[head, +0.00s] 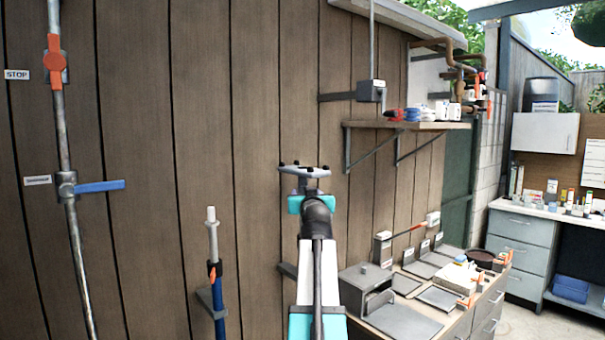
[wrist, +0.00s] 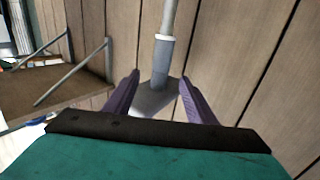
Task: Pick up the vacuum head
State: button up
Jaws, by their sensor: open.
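The vacuum head (head: 304,171) is a grey plate with small dark knobs, seen in the head view in front of the plank wall. My gripper (head: 309,190) is just in front of and below it, with teal sides. In the wrist view, my open gripper (wrist: 159,76) has its two purple fingers on either side of the vacuum head's grey neck (wrist: 162,55) and flat plate (wrist: 153,99). A pale pole runs from the neck to the picture's top edge. I cannot tell whether a finger touches it. My arm hides the lower part in the head view.
A shelf (head: 405,125) with several small items is on the wall to the right. A blue pole (head: 219,322) stands at the lower left, and a pipe with a blue handle (head: 100,186) is farther left. A counter (head: 368,315) with boxes is at the lower right.

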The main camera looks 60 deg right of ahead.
aim_at(304, 186)
jog(key=shift+p+x, duration=0.45)
jog(key=shift+x, duration=1.9)
jog(key=shift+r+p+x, duration=0.2)
jog(key=shift+p+x, duration=0.85)
jog(key=shift+x, duration=1.6)
jog(key=shift+a+f, duration=0.1)
jog(key=shift+f, duration=0.05)
grip_shut()
